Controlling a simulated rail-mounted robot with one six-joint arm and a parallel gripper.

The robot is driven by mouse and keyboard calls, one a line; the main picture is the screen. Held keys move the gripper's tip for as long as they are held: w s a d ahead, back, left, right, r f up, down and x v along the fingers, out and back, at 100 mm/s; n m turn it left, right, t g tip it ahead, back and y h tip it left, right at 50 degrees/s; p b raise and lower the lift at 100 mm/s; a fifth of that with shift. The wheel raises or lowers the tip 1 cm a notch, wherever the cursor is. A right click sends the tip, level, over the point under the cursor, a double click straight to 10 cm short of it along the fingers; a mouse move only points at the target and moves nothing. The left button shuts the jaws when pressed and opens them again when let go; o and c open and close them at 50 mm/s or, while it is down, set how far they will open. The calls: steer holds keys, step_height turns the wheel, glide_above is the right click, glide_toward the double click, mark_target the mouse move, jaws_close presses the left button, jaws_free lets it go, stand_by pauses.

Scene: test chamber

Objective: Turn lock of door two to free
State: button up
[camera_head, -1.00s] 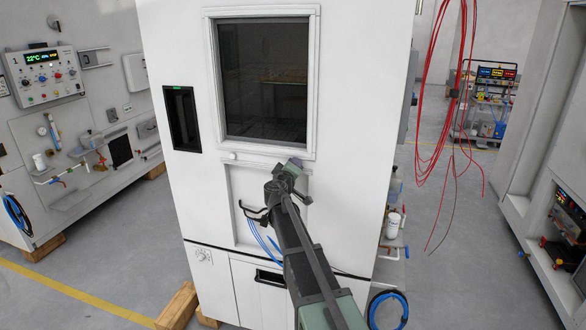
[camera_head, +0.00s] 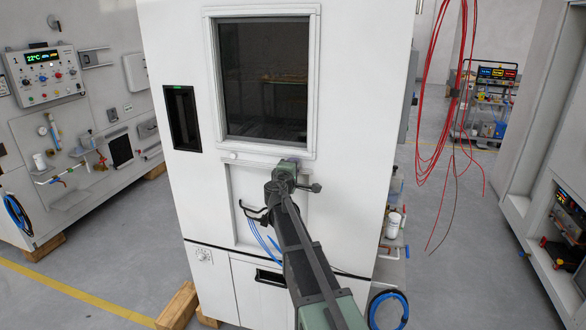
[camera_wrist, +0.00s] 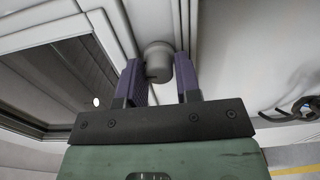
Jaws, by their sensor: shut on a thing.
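The door two lock shows in the wrist view as a round grey knob (camera_wrist: 158,62) on the white door, beside the window frame. My gripper (camera_wrist: 161,78) has one dark purple finger on each side of the knob and is shut on it. The wrist picture is tilted, with the door window at the left. In the head view my gripper (camera_head: 286,167) is at the white door (camera_head: 185,203), just below the window's lower right part. It hides the knob there. No lock marking can be read.
The dark window (camera_head: 265,80) sits above my gripper. A black recessed panel (camera_head: 182,118) with a green light is to its left. Blue hoses (camera_head: 262,240) and a black hook hang below left. Red cables (camera_head: 455,100) hang at the right, clear of the arm.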

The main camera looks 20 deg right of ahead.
stand_by(0.3)
steer(key=o, duration=0.9)
steer(key=v, duration=1)
steer(key=shift+s+a, duration=0.25)
